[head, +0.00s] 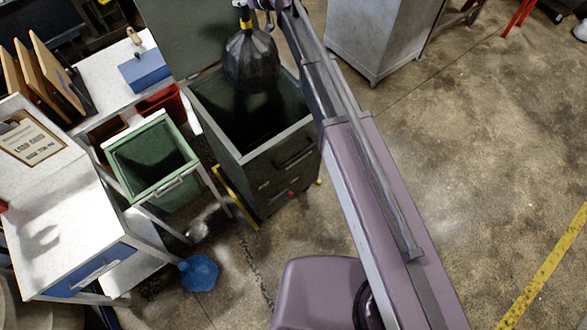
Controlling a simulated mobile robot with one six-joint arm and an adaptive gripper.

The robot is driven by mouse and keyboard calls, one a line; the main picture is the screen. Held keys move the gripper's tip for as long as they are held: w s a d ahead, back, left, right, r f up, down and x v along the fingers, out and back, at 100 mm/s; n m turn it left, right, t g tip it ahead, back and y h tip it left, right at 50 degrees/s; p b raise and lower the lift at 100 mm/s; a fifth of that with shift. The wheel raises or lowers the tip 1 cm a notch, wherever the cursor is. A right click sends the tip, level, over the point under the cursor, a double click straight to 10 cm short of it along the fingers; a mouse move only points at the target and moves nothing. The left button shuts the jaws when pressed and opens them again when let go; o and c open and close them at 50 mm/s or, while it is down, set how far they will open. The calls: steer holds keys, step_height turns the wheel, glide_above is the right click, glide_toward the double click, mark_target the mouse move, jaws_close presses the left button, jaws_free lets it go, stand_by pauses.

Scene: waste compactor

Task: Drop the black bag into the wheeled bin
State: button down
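The black bag (250,62) hangs by its yellow-tied neck from my gripper (247,5) at the top edge of the head view. The gripper is partly cut off by the frame; it appears shut on the bag's neck. The large dark grey-green bin (286,161), which looks like the wheeled bin, stands open below, its lid (180,35) tipped back. The bag appears over the back part of the bin's opening; its exact height above the rim is hard to tell. The bin's inside looks dark, and its floor cannot be made out.
A smaller green bin (160,184) sits in a frame left of the large bin. White tables (55,225) with a blue box (146,70) stand at left. A blue bag-like object (198,273) lies on the floor.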

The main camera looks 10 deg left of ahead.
mark_target(248, 13)
steer(key=shift+f+b, duration=2.1)
steer(key=shift+f, duration=0.25)
steer(key=shift+c, duration=0.2)
jaws_free()
steer(key=shift+s, duration=0.1)
